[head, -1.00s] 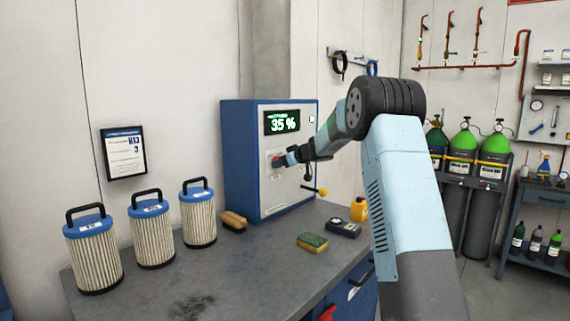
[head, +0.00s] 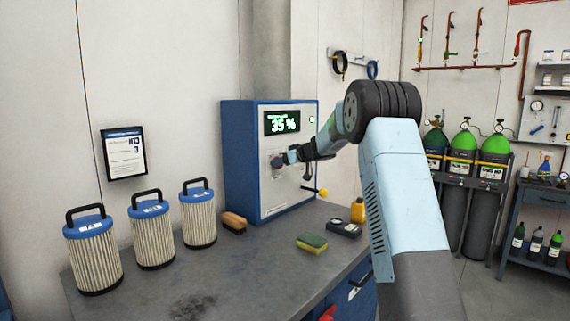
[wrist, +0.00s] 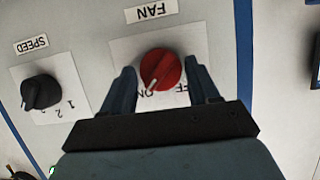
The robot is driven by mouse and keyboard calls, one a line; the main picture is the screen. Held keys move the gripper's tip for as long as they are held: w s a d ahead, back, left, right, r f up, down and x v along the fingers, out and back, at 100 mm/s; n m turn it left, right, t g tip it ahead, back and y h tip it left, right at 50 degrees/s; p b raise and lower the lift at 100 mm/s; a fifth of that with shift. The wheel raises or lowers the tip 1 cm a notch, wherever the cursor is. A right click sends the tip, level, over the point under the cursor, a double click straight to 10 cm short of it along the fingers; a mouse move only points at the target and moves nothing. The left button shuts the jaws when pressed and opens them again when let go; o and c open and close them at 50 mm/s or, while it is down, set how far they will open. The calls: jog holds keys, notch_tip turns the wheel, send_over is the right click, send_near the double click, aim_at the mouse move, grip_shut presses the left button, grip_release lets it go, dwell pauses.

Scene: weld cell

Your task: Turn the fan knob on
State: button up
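The red fan knob (wrist: 162,70) sits on a white plate under the upside-down FAN label (wrist: 151,11) in the wrist view. Its white pointer mark is toward the lower left, near the ON lettering. My gripper (wrist: 160,68) is open, with one finger on each side of the knob and a small gap visible at each side. In the head view my gripper (head: 282,159) is at the front panel of the blue cabinet (head: 240,165) and mostly hides the knob.
A black speed knob (wrist: 41,92) is beside the fan knob.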

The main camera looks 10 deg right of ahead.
jog(key=shift+o, duration=1.2)
jog(key=shift+f, duration=0.1)
jog(key=shift+s, duration=0.1)
jog(key=v, duration=1.3)
jog(key=shift+s+d, duration=0.2)
jog(key=shift+r, duration=0.2)
